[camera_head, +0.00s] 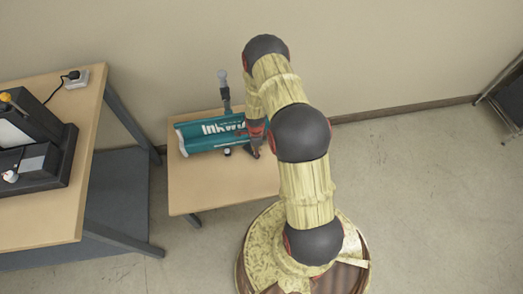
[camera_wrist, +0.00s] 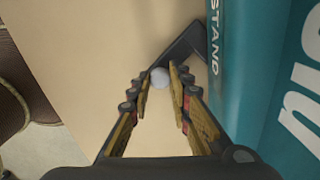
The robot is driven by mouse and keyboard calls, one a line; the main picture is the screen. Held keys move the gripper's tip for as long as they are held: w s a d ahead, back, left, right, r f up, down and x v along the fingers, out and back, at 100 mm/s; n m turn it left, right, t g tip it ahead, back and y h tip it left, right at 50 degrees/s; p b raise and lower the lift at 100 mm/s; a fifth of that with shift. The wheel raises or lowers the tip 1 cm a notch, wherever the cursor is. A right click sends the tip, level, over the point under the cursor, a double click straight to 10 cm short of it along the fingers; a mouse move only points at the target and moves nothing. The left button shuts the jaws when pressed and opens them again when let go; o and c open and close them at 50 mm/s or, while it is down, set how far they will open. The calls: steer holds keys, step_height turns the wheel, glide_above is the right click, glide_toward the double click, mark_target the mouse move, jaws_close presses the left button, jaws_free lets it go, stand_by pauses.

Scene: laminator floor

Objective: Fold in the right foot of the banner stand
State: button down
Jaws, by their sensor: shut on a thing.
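The banner stand (camera_head: 200,137) is a teal case with white lettering lying on a small wooden table. Its side also fills the right of the wrist view (camera_wrist: 250,80). The right foot (camera_wrist: 184,45) is a dark angled bar that sticks out from the case's side, with a pale round knob (camera_wrist: 160,77) near its outer end. My gripper (camera_wrist: 162,82) is shut on the foot at the knob, a finger on each side. In the head view my gripper (camera_head: 256,151) is low beside the case's right part, and my arm hides that end. Another small dark foot (camera_head: 227,152) shows at the case's front edge.
The small table (camera_head: 205,190) has bare wood in front of the case. A dark post with a grey knob (camera_head: 223,85) stands behind the case. A larger table (camera_head: 45,225) with a black machine (camera_head: 35,150) is at left. A wall is close behind.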

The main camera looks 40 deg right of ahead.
steer(key=shift+w+a+m, duration=0.5)
steer(key=shift+w+m, duration=0.15)
steer(key=shift+m, duration=0.15)
steer(key=c, duration=1.9)
jaws_free()
steer(key=shift+r, duration=0.1)
step_height(320, 180, up, 12)
steer(key=shift+c, duration=0.4)
